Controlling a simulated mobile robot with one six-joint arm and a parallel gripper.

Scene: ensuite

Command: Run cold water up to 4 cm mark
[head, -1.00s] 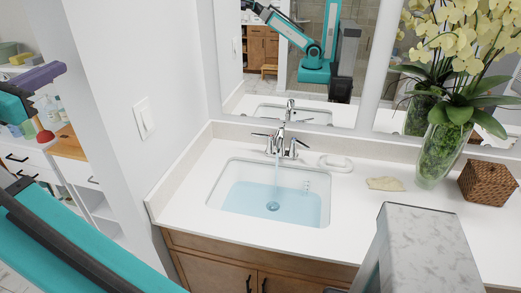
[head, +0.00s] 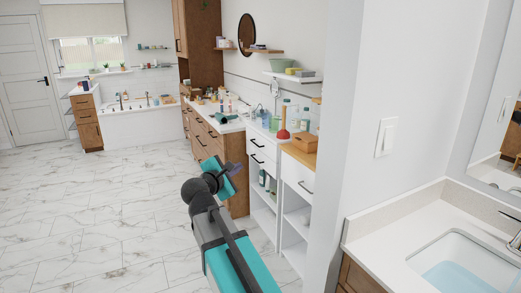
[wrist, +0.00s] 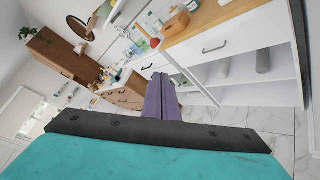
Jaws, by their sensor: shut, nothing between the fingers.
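The sink basin (head: 462,262) is at the right edge of the head view, cut off by the frame, with pale blue water (head: 458,278) in it. Only a small part of the chrome faucet (head: 515,243) shows at the edge. Its spout and stream are out of view, so I cannot tell whether water runs. The depth marks are not visible now. My gripper (head: 234,168) is well left of the sink, over the floor by the white shelves. In the wrist view its purple fingers (wrist: 161,92) are together, with nothing between them.
A white wall corner with a light switch (head: 385,138) stands between my arm and the sink counter (head: 402,240). A white shelf unit (head: 290,215) with a wooden box (head: 301,152) and a red-and-wood plunger (head: 283,136) is near my gripper. Open marble floor (head: 100,220) lies left.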

